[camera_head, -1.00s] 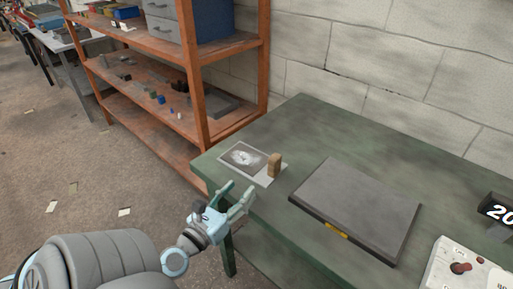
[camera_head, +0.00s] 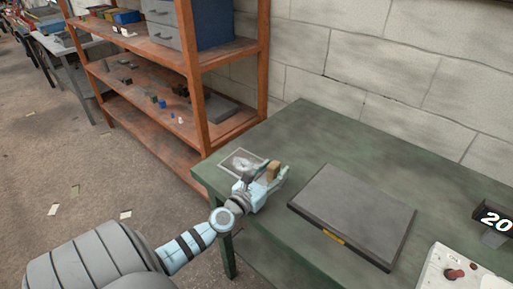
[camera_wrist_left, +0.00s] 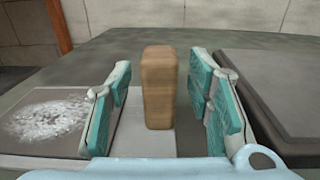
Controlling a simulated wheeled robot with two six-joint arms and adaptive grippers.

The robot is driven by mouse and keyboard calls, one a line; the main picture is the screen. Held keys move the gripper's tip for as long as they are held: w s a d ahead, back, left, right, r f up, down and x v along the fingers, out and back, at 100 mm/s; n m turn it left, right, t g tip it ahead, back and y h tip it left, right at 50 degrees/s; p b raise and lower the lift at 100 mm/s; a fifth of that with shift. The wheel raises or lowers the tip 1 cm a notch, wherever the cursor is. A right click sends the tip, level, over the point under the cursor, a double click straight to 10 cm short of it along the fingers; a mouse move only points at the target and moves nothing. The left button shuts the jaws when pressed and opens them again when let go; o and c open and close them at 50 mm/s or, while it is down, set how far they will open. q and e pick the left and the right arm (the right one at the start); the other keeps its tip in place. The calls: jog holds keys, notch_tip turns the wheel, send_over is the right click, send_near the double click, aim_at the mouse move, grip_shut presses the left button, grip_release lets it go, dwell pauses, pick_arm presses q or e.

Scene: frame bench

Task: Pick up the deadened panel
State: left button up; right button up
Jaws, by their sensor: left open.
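A tan upright block (camera_head: 273,167) stands on a pale card with a dark, white-speckled picture (camera_head: 241,161), near the bench's left corner. My left gripper (camera_head: 267,173) is open, its fingers on either side of the block. In the left wrist view the block (camera_wrist_left: 159,85) stands between the teal finger pads, with gaps on both sides. The speckled picture (camera_wrist_left: 45,120) shows left of it. A flat dark grey slab (camera_head: 353,215) with a yellow mark on its front edge lies to the right. I cannot tell which thing is the deadened panel. My right gripper is not in view.
The green bench (camera_head: 325,135) is bare behind the slab. A white control box (camera_head: 460,272) and a display reading 20 (camera_head: 494,218) stand at the right. An orange shelf (camera_head: 195,95) stands beyond the bench's left end, and a block wall runs behind.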

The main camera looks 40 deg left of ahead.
pick_arm(q)
jog(key=shift+s, duration=0.1)
grip_shut()
